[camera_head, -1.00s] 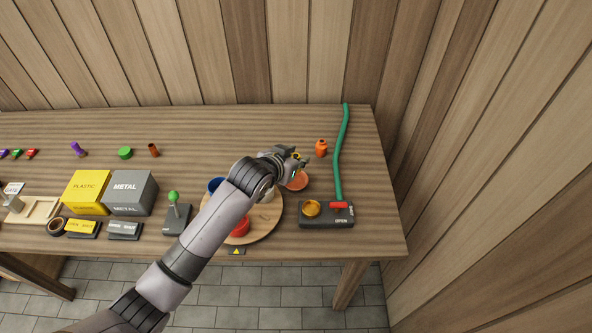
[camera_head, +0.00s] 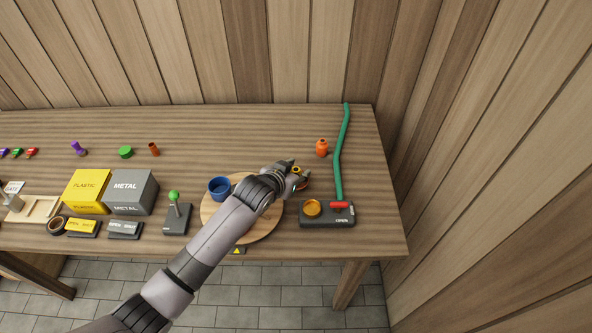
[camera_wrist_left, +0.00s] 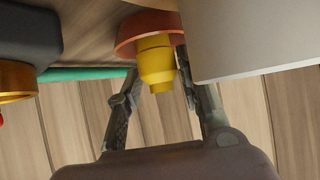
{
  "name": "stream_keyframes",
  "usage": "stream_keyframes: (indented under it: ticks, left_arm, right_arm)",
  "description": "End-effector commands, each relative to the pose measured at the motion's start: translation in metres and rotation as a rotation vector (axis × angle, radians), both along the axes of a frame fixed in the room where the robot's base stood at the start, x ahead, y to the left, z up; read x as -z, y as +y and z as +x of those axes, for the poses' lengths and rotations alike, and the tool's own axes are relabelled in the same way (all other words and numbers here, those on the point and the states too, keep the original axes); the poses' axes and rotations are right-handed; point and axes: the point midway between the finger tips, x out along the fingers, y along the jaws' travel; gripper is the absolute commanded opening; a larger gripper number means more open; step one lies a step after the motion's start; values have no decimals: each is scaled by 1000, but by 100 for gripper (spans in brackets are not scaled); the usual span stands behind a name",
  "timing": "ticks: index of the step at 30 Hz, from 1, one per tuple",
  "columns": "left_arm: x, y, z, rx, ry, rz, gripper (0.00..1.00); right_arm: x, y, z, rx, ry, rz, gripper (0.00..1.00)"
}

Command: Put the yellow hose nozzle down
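The yellow hose nozzle (camera_wrist_left: 156,62) is between the two fingers of my left gripper (camera_wrist_left: 157,72) in the left wrist view. The fingers look closed against its sides. Its far end overlaps an orange-red dish (camera_wrist_left: 142,28); I cannot tell whether it touches it. In the head view a bit of the yellow nozzle (camera_head: 296,170) shows at my left gripper (camera_head: 297,176), over the right edge of the round wooden board (camera_head: 262,232). The gripper hides most of the dish there. My right gripper is not in view.
A blue cup (camera_head: 219,188) stands on the board. To the right are a dark valve box (camera_head: 325,219) with a green hose (camera_head: 338,150) and an orange bottle (camera_head: 321,147). Left are a green-knobbed lever (camera_head: 174,205) and the metal bin (camera_head: 132,194). The table behind the board is clear.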

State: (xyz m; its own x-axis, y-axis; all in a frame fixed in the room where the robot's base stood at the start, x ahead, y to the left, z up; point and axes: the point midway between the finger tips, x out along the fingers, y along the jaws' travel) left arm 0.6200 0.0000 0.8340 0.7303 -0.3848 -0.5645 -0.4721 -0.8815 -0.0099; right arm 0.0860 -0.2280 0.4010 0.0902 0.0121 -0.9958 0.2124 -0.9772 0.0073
Motion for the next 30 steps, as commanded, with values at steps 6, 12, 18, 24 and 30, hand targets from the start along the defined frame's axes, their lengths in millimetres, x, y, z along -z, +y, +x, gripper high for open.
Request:
stream_keyframes:
  ticks: [6, 12, 18, 24, 30]
  left_arm:
    - [0, 0, 0, 0, 0, 0, 48]
    - [0, 0, 0, -1, 0, 0, 48]
    - [-7, 3, -5, -1, -1, 0, 48]
    - [-26, 17, -30, -1, 0, 0, 48]
    - [-48, 32, -59, 1, -1, 0, 48]
  right_arm:
    - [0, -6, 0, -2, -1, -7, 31]
    - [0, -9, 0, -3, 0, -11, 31]
    - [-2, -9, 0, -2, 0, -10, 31]
    - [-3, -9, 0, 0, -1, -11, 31]
    - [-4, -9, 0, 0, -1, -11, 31]
